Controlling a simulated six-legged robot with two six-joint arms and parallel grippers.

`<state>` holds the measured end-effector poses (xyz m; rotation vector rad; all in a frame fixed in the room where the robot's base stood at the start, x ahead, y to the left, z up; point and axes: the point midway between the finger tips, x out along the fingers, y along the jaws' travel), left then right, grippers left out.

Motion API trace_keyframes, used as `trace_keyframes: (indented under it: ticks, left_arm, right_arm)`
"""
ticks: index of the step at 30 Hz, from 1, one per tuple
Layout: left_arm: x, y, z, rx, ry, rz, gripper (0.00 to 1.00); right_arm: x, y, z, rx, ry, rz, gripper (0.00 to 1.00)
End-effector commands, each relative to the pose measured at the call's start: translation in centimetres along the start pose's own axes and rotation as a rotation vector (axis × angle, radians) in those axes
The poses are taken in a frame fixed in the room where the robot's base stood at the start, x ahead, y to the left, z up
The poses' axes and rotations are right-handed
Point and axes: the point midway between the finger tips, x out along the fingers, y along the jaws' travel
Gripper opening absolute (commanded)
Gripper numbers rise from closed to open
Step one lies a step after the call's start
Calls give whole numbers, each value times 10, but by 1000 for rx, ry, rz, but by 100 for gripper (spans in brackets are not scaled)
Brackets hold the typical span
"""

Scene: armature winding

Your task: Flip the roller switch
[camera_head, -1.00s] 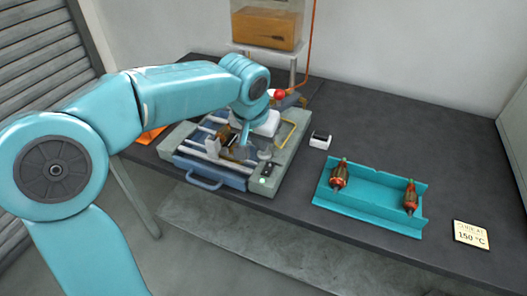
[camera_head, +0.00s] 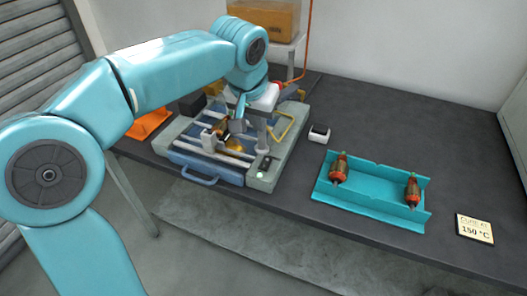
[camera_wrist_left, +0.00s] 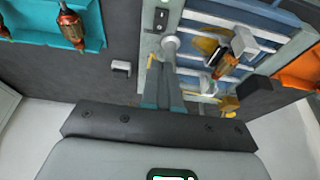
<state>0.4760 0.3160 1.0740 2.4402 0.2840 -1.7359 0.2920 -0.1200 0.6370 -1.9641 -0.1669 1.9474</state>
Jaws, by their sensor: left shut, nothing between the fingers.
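The roller machine (camera_head: 285,150) is a grey-green frame with pale rollers and a blue front tray on the dark bench. A small black switch panel (camera_head: 265,164) sits on its front right corner, with a lit green lamp beside it. The panel also shows at the top of the left wrist view (camera_wrist_left: 161,19). The switch's exact position is too small to tell. My left gripper (camera_head: 239,112) is shut and empty above the machine, behind the panel and apart from it. My right gripper is not in view.
A red-brown armature (camera_head: 222,130) lies over the rollers. A teal tray (camera_head: 375,206) with two armatures stands to the right. A small white-and-black box (camera_head: 319,134) sits between. A temperature card (camera_head: 474,229) lies far right. An amber tank (camera_head: 268,17) stands behind.

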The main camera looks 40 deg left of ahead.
Motion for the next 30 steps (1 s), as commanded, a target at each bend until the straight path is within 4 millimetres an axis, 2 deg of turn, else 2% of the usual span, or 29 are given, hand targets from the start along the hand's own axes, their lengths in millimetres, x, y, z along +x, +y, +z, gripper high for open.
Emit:
trace_keyframes:
  ticks: [5, 10, 24, 30]
  left_arm:
    - [-1, 0, 0, 0, 1, 0, 0]
    - [12, 0, 0, 0, -1, -1, 0]
    - [107, 0, 2, 0, -2, 0, 0]
    - [131, 0, 7, 0, -1, -1, 0]
  right_arm:
    - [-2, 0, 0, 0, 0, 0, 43]
    - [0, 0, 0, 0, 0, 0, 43]
    - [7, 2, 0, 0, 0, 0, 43]
    - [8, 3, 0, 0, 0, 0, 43]
